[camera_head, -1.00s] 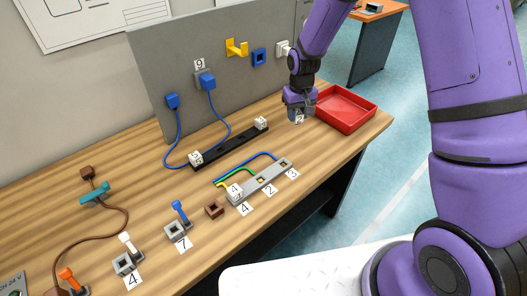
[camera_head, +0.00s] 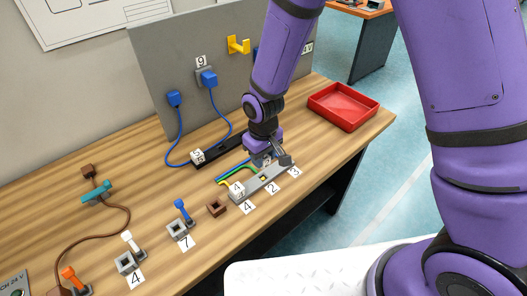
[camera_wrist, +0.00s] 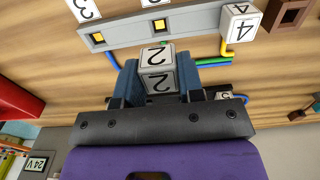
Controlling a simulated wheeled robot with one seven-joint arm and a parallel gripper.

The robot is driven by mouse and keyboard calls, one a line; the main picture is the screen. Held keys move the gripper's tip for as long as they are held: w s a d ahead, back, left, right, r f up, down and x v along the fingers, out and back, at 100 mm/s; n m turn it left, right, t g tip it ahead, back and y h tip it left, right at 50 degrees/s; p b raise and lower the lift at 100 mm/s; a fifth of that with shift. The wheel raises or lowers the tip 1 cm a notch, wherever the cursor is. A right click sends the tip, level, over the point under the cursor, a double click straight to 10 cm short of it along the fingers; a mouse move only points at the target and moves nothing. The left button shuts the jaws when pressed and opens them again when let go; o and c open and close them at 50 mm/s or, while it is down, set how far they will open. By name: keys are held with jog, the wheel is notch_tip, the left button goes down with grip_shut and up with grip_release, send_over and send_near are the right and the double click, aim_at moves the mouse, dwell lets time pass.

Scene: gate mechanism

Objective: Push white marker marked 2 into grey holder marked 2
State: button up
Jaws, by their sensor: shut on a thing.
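My gripper (camera_wrist: 157,82) is shut on the white marker marked 2 (camera_wrist: 158,78), a white cube with the figure 2 on two faces. In the head view my gripper (camera_head: 268,158) is above the back edge of the grey holder strip (camera_head: 262,182), and the cube is mostly hidden. In the wrist view the grey holder strip (camera_wrist: 185,27) has square slots with yellow inside. The slot by label 2 (camera_wrist: 159,26) is empty, and the cube appears beside it, apart from the slot. A white cube marked 4 (camera_wrist: 239,27) sits at one end of the strip.
Green, yellow and blue wires (camera_head: 233,172) run from the strip. A black strip (camera_head: 222,145) with a white cube (camera_head: 198,156) lies behind. A brown square socket (camera_head: 216,208) is left of the strip. A red tray (camera_head: 343,106) stands at the right, with bare wood before it.

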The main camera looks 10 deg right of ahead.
jog(key=shift+f, duration=1.95)
jog(key=shift+f, duration=1.25)
dwell(0.8)
jog(key=o, duration=1)
jog(key=shift+o, duration=0.2)
